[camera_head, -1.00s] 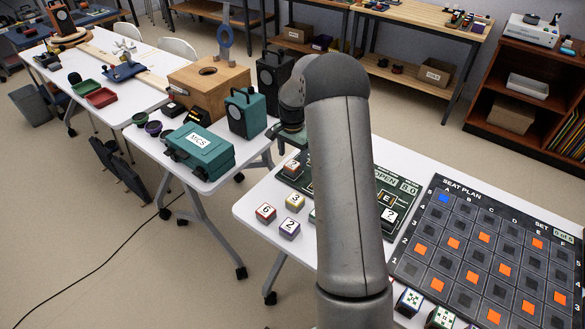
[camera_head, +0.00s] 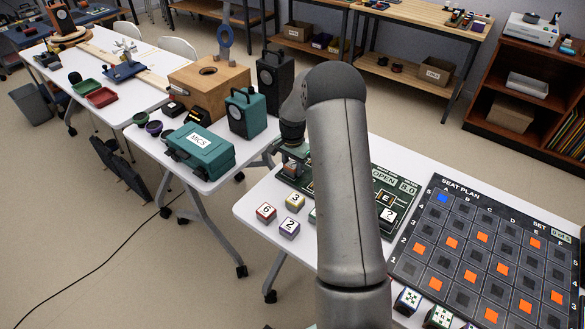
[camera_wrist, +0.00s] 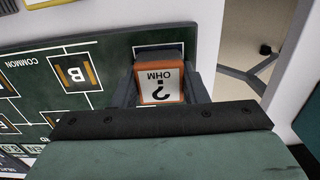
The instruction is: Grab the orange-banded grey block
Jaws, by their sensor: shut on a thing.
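The orange-banded grey block (camera_wrist: 160,86) sits between the two fingers of my gripper (camera_wrist: 158,78) in the wrist view. Its white face reads "? OHM" and is edged in orange. My gripper is shut on it, one finger on each side. The block is at an outlined slot on the dark green circuit board (camera_wrist: 105,52); whether it touches the board I cannot tell. In the head view my gripper (camera_head: 291,162) is low at the board's left end, and the block (camera_head: 291,168) is mostly hidden.
Numbered cubes (camera_head: 289,228) stand left of the board. Another "?" block (camera_head: 388,214) is on its right part. The seat plan board (camera_head: 470,260) lies to the right. A teal case (camera_head: 199,152) stands on the other table, across a gap.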

